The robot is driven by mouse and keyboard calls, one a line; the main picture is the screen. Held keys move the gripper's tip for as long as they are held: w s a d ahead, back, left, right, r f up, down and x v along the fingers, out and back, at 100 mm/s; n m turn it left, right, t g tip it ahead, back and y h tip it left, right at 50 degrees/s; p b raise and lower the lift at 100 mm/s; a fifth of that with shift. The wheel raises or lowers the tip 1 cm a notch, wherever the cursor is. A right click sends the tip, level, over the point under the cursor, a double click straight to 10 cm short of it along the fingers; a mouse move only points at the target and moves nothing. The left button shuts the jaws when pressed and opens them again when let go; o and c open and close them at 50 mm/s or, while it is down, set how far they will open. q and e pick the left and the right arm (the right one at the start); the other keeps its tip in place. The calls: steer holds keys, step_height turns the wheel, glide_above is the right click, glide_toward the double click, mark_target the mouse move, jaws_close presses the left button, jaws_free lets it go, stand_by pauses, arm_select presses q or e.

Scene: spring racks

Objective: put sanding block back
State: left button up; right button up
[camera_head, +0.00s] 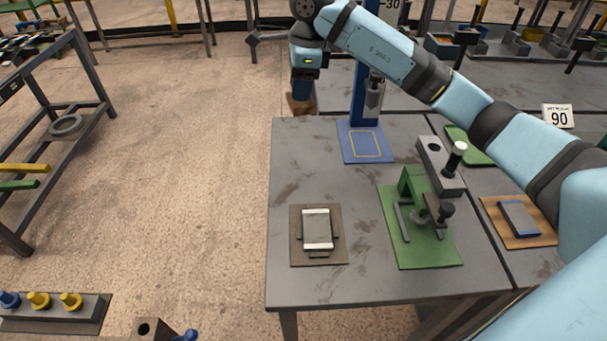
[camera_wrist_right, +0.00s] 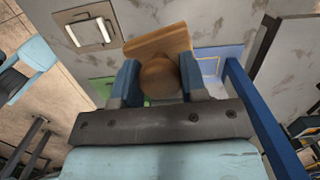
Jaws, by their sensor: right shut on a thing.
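The sanding block, a light-brown wooden block with a round knob, shows below my right gripper in the head view (camera_head: 300,104) and between its fingers in the wrist view (camera_wrist_right: 157,45). My right gripper (camera_head: 302,88) is shut on the knob, just beyond the far left corner of the grey table. A blue mat (camera_head: 350,150) with an empty yellow rectangle outline lies at the table's far edge, to the right of the block. It also shows in the wrist view (camera_wrist_right: 232,51), partly hidden behind the gripper. My left gripper is not in view.
A blue post (camera_head: 361,95) with a hanging grey tool (camera_head: 374,95) rises behind the blue mat. A green mat (camera_head: 442,253) with a clamp, a framed plate (camera_head: 299,252) and a blue-grey block (camera_head: 518,217) on a brown board lie nearer. The table's left part is mostly bare.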

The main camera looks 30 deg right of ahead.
steer(key=shift+w+d+r+m, duration=0.1)
steer(key=shift+d+m, duration=0.05)
steer(key=shift+m, duration=0.4)
steer(key=shift+d+r+m, duration=0.1)
steer(key=shift+d+m, duration=0.05)
steer(key=shift+m, duration=0.4)
steer(key=shift+d+f, duration=0.1)
steer(key=shift+f, duration=0.05)
steer(key=shift+m, duration=0.3)
step_height(320, 180, down, 20)
steer(key=shift+r+b, duration=0.2)
steer(key=shift+b, duration=0.25)
steer(key=shift+f, duration=0.2)
steer(key=o, duration=0.9)
steer(key=shift+r, duration=0.1)
step_height(320, 180, up, 12)
steer(key=d, duration=0.1)
steer(key=shift+s, duration=0.45)
